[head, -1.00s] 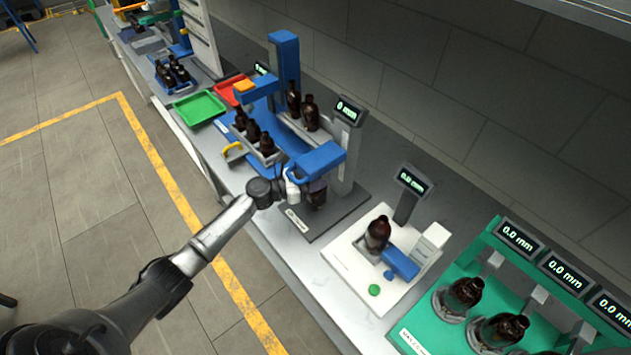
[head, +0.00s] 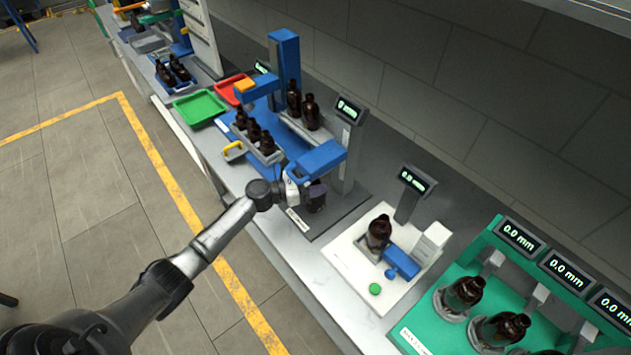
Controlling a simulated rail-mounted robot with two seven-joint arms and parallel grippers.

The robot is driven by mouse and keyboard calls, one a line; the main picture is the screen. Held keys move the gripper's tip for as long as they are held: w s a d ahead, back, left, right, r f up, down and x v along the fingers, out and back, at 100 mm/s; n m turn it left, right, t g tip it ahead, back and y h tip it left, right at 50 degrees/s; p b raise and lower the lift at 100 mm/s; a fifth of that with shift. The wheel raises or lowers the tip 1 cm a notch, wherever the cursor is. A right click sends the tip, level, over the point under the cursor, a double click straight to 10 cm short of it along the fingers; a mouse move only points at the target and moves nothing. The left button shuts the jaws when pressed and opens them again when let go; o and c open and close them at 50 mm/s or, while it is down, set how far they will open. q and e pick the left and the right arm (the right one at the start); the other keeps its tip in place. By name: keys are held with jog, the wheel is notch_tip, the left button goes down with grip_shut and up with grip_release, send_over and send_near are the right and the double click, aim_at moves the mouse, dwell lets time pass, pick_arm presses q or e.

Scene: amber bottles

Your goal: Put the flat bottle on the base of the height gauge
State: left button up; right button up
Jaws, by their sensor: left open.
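The height gauge has a dark grey base (head: 345,217), a grey upright with a lit display (head: 348,110), and a blue arm (head: 318,160) reaching out over the base. A dark bottle (head: 316,199), which looks like the flat bottle, is upright over the base below the blue arm. Its foot is too small to tell whether it touches the base. My left gripper (head: 304,192) is open at the left side of this bottle, low under the blue arm. Its fingers are small and partly hidden. My right gripper is not in view.
A white fixture (head: 345,262) with a brown bottle (head: 379,231) stands to the right, then a green fixture (head: 415,330) with more bottles. Behind the gauge are a bottle rack (head: 268,158), a blue post (head: 284,70), and green (head: 200,108) and red trays.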

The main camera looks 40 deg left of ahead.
pick_arm(q)
jog(key=v, duration=1.2)
jog(key=s+d+f+m+g, duration=0.2)
jog(key=d+m, duration=0.1)
jog(key=d, duration=0.1)
jog(key=s+d+f+m+g+h, duration=0.1)
jog(key=s+d+f+m, duration=0.1)
jog(key=d+m, duration=0.1)
jog(key=s+d+f+m+g, duration=0.2)
jog(key=d+m, duration=0.2)
jog(key=d, duration=0.1)
jog(key=shift+s+f+g+h+b, duration=0.1)
jog(key=shift+s+g+h+b, duration=0.2)
jog(key=shift+s+h+b, duration=0.1)
jog(key=s+d+f+m+g+y, duration=0.3)
jog(key=s+d+f+m+g, duration=0.2)
jog(key=s+d+m, duration=0.5)
jog(key=s+r+m+g+y, duration=0.1)
jog(key=s+r+m+y, duration=0.2)
jog(key=s+m+y, duration=0.5)
jog(key=s+m, duration=0.3)
jog(key=shift+s+r+m, duration=0.2)
jog(key=shift+r+m, duration=0.05)
jog(key=shift+m, duration=0.05)
